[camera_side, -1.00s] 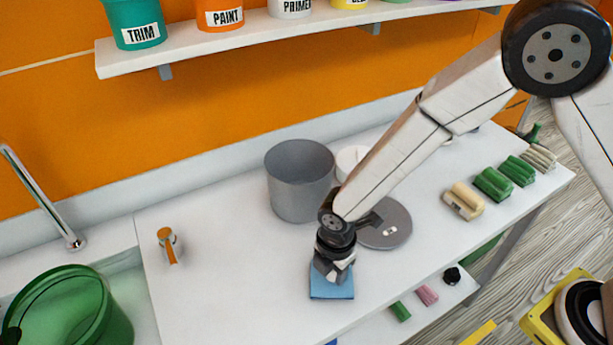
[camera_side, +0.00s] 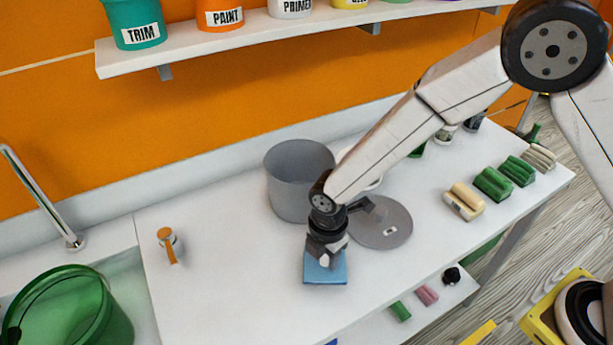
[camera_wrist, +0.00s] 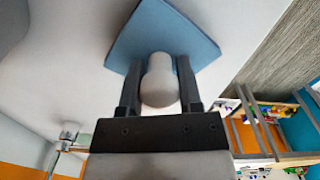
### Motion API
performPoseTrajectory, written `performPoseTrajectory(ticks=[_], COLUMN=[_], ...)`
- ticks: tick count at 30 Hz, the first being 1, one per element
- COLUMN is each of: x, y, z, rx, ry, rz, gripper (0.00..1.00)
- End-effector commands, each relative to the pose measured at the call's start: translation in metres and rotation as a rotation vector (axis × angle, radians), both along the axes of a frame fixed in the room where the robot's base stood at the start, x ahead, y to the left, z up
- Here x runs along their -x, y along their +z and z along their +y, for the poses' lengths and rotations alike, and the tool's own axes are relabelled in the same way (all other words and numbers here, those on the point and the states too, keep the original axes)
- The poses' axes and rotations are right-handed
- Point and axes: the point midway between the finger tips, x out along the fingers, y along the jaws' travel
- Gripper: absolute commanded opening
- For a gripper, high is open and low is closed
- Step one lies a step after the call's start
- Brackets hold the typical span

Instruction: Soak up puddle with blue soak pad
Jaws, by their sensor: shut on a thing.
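The blue soak pad (camera_side: 325,271) is a flat square with a pale rounded knob (camera_wrist: 160,82) on top. My gripper (camera_side: 327,252) is shut on this knob. In the wrist view, my gripper's two dark fingers (camera_wrist: 160,90) stand on either side of the knob, and the blue pad (camera_wrist: 163,32) spreads out beyond them. The pad is at the white worktop, near its front edge; I cannot tell whether it touches the surface. No puddle can be made out in either view; the pad and gripper may hide it.
A grey pot (camera_side: 298,182) stands behind my gripper, with a round grey lid (camera_side: 381,224) to the right. An orange-handled object (camera_side: 168,245) is at left, beside the sink with a green bucket (camera_side: 68,318). Green and cream blocks (camera_side: 492,184) lie at right.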

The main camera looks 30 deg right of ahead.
Motion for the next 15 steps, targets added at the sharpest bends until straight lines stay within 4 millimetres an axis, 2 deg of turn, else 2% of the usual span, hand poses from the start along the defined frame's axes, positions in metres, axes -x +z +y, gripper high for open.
performPoseTrajectory(ticks=[15], x=[0.0], y=[0.033], z=[0.0], rx=[0.0], ry=[0.0], rz=[-0.001], gripper=[0.0])
